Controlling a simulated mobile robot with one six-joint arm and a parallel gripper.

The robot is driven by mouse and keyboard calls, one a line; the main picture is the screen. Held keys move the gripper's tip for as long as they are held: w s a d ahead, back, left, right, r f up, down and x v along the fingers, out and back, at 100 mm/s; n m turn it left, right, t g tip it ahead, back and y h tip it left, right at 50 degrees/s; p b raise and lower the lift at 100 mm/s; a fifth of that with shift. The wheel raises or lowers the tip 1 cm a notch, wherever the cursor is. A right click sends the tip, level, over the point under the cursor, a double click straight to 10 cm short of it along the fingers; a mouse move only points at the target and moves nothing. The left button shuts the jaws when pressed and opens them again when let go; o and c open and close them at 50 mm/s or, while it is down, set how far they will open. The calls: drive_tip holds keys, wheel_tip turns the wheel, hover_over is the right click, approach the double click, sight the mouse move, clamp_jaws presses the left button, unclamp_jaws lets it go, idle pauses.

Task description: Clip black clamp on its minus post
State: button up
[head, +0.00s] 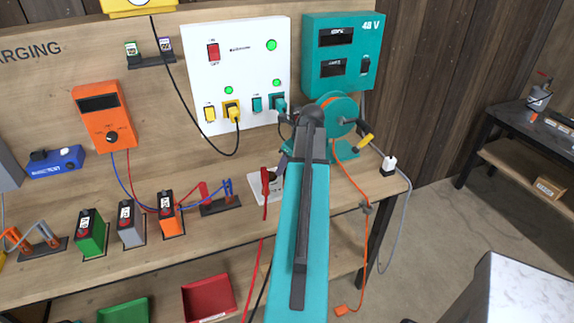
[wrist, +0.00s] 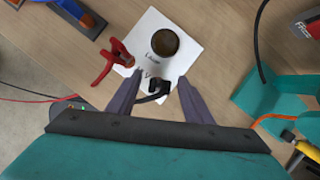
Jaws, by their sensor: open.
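The black clamp (wrist: 155,90) lies at the near edge of a white card (wrist: 185,22) in the wrist view, between the fingers of my gripper (wrist: 158,78). The gripper is open; I cannot tell whether either finger touches the clamp. A red clamp (wrist: 115,62) sits on the left part of the card, beside a dark round item (wrist: 165,42). The red clamp (head: 265,188) also shows in the head view, where my arm hides the black clamp and most of my gripper. I cannot pick out the minus post in either view.
Green (head: 91,233), grey (head: 131,224) and orange (head: 171,213) battery-like packs stand left on the bench. A teal reel with orange cord (head: 338,110) stands right of the card. Red and black cables hang over the bench front. A marble-topped table (head: 520,290) is at lower right.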

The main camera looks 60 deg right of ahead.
drive_tip(key=shift+r, duration=0.1)
drive_tip(key=b+v, duration=0.3)
drive_tip(key=v, duration=1)
drive_tip(key=shift+r+b, duration=0.3)
drive_tip(key=shift+r, duration=0.05)
drive_tip(key=shift+s, duration=0.15)
idle(0.9)
